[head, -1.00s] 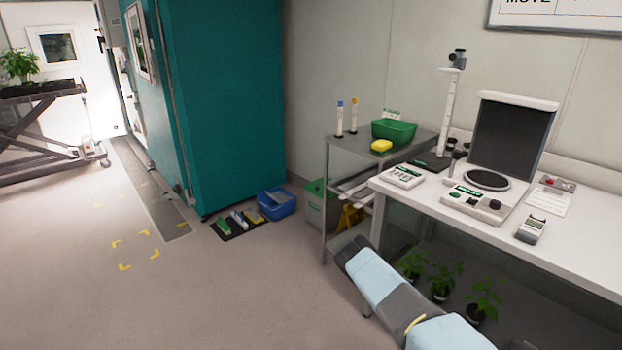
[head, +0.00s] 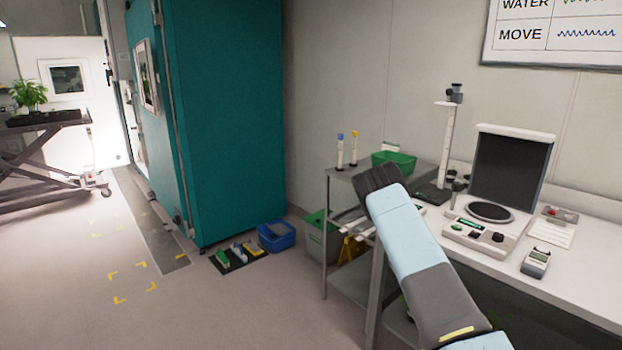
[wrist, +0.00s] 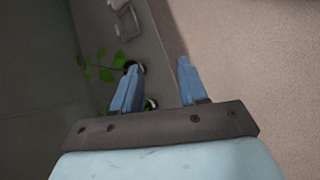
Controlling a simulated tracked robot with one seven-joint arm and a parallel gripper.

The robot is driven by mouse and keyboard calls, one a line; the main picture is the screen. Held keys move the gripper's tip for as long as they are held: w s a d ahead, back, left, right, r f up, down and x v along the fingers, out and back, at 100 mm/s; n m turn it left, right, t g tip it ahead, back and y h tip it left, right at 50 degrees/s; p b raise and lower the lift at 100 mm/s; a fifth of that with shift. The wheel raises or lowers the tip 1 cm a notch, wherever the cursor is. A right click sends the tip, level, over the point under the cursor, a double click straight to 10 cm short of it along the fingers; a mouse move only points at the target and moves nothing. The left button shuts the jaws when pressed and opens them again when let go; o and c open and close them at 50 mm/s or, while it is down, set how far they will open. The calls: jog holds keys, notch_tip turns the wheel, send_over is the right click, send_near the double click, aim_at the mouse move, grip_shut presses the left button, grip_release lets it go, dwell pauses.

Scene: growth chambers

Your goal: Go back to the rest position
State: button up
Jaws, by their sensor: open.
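My gripper (wrist: 159,66) shows in the wrist view with its two blue fingers apart and nothing between them. It points down past a potted plant (wrist: 105,66) whose green leaves lie beside and partly behind the left finger. My arm (head: 418,240) rises in the lower right of the head view, in front of the bench and the metal cart. The gripper fingers cannot be made out in the head view.
The white bench (head: 575,287) with instruments stands at right. The grey cart (head: 345,174) holds a green basket (head: 396,161). A blue bin (head: 277,236) and a small dark mat (head: 232,265) lie by the teal chamber (head: 230,120).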

jog(key=s+a+r+m+t+y, duration=0.15)
jog(key=a+r, duration=0.25)
jog(key=r, duration=0.9)
jog(key=s+a+r+m+t+y, duration=0.1)
jog(key=s+a+r+y, duration=0.15)
jog(key=r, duration=0.95)
jog(key=s+a+r+m+t+y, duration=0.1)
jog(key=s+a+r+t, duration=0.3)
jog(key=r, duration=0.9)
jog(key=s+a+r+t+y, duration=0.1)
jog(key=s+a+r, duration=0.2)
jog(key=s+r, duration=0.4)
jog(key=s+a+r+y, duration=0.1)
jog(key=s+a+r, duration=0.2)
jog(key=s+r, duration=0.3)
jog(key=s+a+r+t, duration=0.1)
jog(key=s, duration=0.6)
jog(key=s+a+r+t, duration=0.1)
jog(key=s+a+r, duration=0.1)
jog(key=s, duration=0.6)
jog(key=shift+a+r+m+t, duration=0.3)
jog(key=shift+m+t, duration=0.05)
